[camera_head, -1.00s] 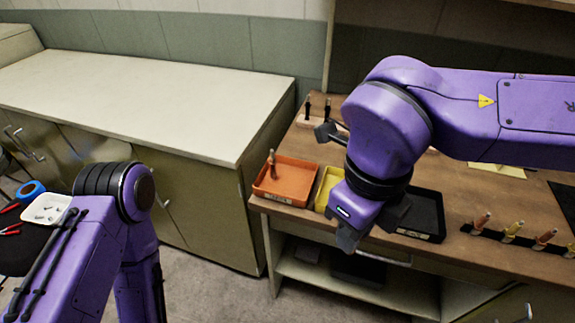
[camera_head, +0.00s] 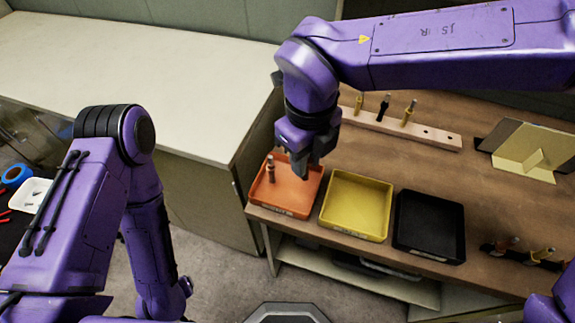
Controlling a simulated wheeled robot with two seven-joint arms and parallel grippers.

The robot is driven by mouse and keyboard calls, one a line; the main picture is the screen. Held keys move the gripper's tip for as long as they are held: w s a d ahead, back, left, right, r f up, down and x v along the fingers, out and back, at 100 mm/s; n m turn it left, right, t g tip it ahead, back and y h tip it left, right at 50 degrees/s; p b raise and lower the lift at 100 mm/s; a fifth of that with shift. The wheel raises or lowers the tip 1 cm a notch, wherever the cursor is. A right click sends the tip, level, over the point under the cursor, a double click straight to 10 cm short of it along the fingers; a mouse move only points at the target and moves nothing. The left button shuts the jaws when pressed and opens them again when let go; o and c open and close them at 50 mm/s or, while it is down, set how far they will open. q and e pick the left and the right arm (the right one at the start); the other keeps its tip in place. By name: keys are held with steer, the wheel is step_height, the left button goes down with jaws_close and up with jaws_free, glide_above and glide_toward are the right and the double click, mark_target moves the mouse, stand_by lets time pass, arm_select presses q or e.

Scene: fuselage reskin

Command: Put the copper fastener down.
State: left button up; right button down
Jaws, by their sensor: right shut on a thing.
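My right gripper (camera_head: 303,172) is pointed down over the right part of the orange tray (camera_head: 289,209). Its jaws are shut on the copper fastener, which the fingers hide almost fully from this side. Another copper-coloured fastener (camera_head: 270,172) stands upright in the left part of the orange tray, just left of the gripper and apart from it. My left arm comes in at the left, and its gripper is out of view.
A yellow tray (camera_head: 355,234) and a black tray (camera_head: 428,254) stand right of the orange one. A wooden rack (camera_head: 441,138) with several fasteners lies behind. A yellow angled bracket (camera_head: 533,156) stands at right.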

steer(key=w+a+f, duration=0.1)
steer(key=f, duration=0.1)
steer(key=w+a+f+p, duration=0.1)
steer(key=f, duration=0.2)
steer(key=w+a+f, duration=0.1)
steer(key=f, duration=0.2)
steer(key=shift+w+a+f+p, duration=0.1)
steer(key=shift+w+f+p, duration=0.05)
steer(key=shift+w+p, duration=0.15)
steer(key=shift+w+a+f, duration=0.1)
steer(key=shift+w+f, duration=0.1)
steer(key=shift+f, duration=0.25)
arm_select(q)
steer(key=shift+w+r, duration=0.25)
steer(key=shift+r, duration=0.6)
arm_select(e)
steer(key=shift+s, duration=0.1)
steer(key=shift+f, duration=0.15)
steer(key=c, duration=1)
jaws_free()
steer(key=shift+o, duration=0.2)
